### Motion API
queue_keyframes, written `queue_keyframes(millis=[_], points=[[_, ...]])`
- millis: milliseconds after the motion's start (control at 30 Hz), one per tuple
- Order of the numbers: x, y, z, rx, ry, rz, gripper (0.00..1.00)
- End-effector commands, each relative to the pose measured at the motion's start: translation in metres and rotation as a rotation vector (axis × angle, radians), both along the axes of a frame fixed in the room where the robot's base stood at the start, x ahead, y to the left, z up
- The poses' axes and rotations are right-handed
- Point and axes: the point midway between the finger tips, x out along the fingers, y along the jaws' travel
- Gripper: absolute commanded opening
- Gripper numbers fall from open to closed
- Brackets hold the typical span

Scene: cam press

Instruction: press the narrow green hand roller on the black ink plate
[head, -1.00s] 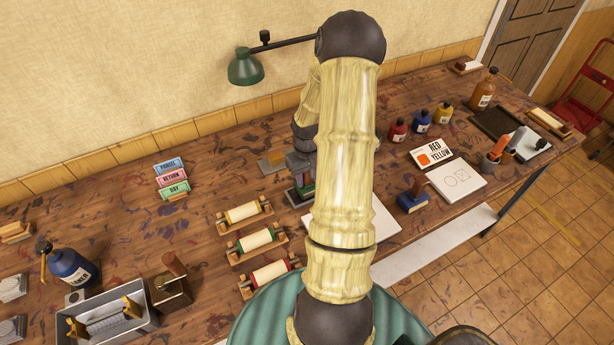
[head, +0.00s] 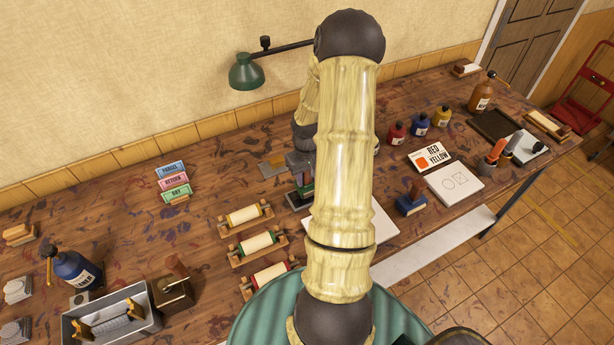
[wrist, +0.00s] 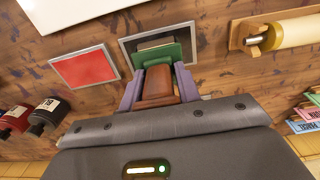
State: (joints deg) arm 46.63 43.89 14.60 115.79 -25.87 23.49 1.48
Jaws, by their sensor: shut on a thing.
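My gripper (wrist: 158,78) is shut on the brown wooden handle of the green hand tool, taken as the narrow green hand roller (wrist: 168,54). Its green body lies beyond my fingertips, over the black ink plate (wrist: 128,50), a dark rectangle with a pale rim. The tool hides much of the plate's middle. I cannot tell from the wrist view whether they touch. In the head view the green part (head: 308,189) shows low under my gripper, at the dark plate (head: 293,201), partly hidden by my arm.
A red plate (wrist: 86,68) lies beside the black one. Yellow (head: 244,215), green (head: 256,242) and red (head: 268,275) rollers lie in wooden racks to the front left. A green lamp (head: 246,71) hangs behind.

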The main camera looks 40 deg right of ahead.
Motion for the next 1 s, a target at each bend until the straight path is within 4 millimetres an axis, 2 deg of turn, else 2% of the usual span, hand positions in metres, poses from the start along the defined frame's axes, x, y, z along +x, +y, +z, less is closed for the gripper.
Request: queue_keyframes(millis=[33, 700, 1000], points=[[0.0, 0.0, 0.007, -0.001, -0.001, 0.0, 0.1], [0.001, 0.0, 0.048, -0.001, -0.002, 0.001, 0.1], [0.001, 0.0, 0.048, -0.001, -0.002, 0.0, 0.1]])
